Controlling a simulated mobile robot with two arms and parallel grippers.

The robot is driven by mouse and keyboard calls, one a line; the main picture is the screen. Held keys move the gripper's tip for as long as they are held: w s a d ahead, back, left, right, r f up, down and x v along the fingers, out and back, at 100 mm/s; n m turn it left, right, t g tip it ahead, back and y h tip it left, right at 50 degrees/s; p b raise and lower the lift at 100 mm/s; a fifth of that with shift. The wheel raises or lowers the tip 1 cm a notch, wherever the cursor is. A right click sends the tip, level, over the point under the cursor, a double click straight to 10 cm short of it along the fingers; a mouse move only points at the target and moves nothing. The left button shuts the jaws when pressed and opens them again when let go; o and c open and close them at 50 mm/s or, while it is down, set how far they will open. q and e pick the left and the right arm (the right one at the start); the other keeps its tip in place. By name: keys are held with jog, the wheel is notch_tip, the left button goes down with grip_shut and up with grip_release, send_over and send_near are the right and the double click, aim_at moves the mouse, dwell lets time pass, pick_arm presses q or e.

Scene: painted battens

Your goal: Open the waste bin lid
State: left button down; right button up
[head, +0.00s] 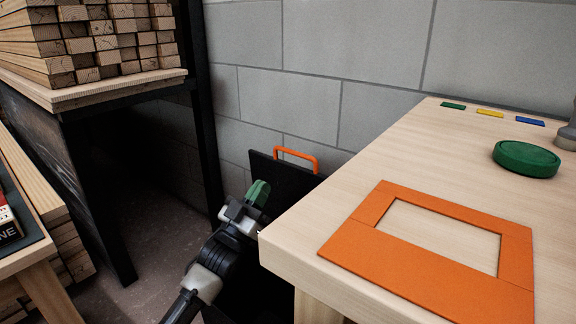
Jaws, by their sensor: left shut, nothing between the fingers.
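The waste bin stands on the floor between the table and the block wall, mostly hidden by the table and my left arm. Its black lid (291,184) is tilted up, close to upright, near the wall. An orange handle (297,153) is at the lid's upper edge. My left gripper (258,193), with green fingertips, is shut and empty. In the picture it overlaps the lower left of the lid, below the handle; I cannot tell whether it touches the lid. My right gripper is out of view.
The pale wooden table (330,225) fills the right, its corner close to my left gripper. On it lie an orange frame (420,265), a green disc (526,158) and small coloured plates. Stacked battens (100,40) sit on a rack at left. Open floor (150,235) lies between.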

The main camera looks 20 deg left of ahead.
pick_arm(q)
jog(key=w+d+r+b, duration=0.1)
jog(key=w, duration=0.1)
jog(key=w+r+b, duration=0.1)
jog(key=w, duration=0.2)
jog(key=w+d+r+b, duration=0.1)
jog(key=w, duration=0.1)
jog(key=shift+w+d+r, duration=0.15)
jog(key=shift+w+d, duration=0.2)
jog(key=shift+w, duration=0.05)
jog(key=shift+w+d, duration=0.15)
jog(key=shift+w, duration=0.25)
